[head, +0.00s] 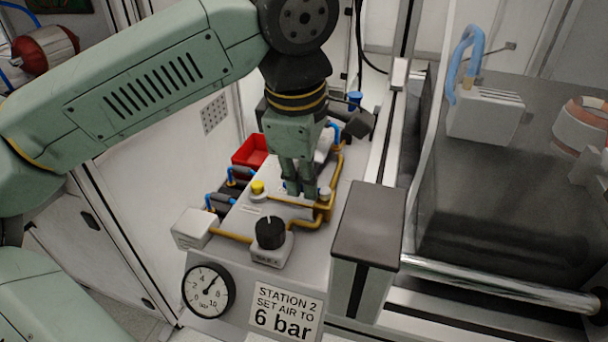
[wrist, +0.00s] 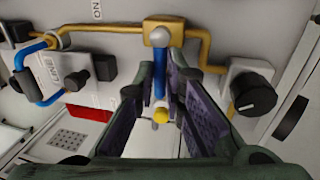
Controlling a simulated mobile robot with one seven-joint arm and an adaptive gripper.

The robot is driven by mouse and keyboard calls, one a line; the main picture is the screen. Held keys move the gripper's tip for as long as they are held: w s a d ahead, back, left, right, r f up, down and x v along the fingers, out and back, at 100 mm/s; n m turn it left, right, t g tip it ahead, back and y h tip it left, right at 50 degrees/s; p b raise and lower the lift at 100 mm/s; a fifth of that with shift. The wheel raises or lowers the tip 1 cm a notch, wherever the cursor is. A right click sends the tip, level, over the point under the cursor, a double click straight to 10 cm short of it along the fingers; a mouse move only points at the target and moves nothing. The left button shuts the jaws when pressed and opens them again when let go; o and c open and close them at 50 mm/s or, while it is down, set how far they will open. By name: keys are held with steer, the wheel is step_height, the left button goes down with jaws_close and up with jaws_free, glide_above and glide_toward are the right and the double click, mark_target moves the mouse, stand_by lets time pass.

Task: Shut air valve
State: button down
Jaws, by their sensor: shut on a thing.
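The air valve shows in the wrist view as a brass block (wrist: 163,23) in a yellow pipe, with a blue lever (wrist: 159,85) running from it toward the bottom of the picture. The lever lies crosswise to the pipe beside it. My gripper (wrist: 168,82) has its two fingers on either side of the lever and is shut on it. In the head view my gripper (head: 300,190) reaches down to the station top. The fingers hide the lever there.
A black knob (head: 270,232) stands in front of the gripper and a yellow button (head: 257,188) to its left. A gauge (head: 208,290) reads near 6, beside a "6 bar" sign (head: 272,312). A dark-topped post (head: 369,225) stands close on the right; a red bin (head: 250,151) lies behind.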

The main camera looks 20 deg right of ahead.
steer(key=c, duration=1.7)
jaws_free()
steer(key=shift+o, duration=0.2)
step_height(320, 180, up, 12)
steer(key=s+a, duration=0.1)
steer(key=s, duration=0.1)
steer(key=shift+s+a+f, duration=0.1)
steer(key=shift+a+f, duration=0.05)
steer(key=shift+a, duration=0.05)
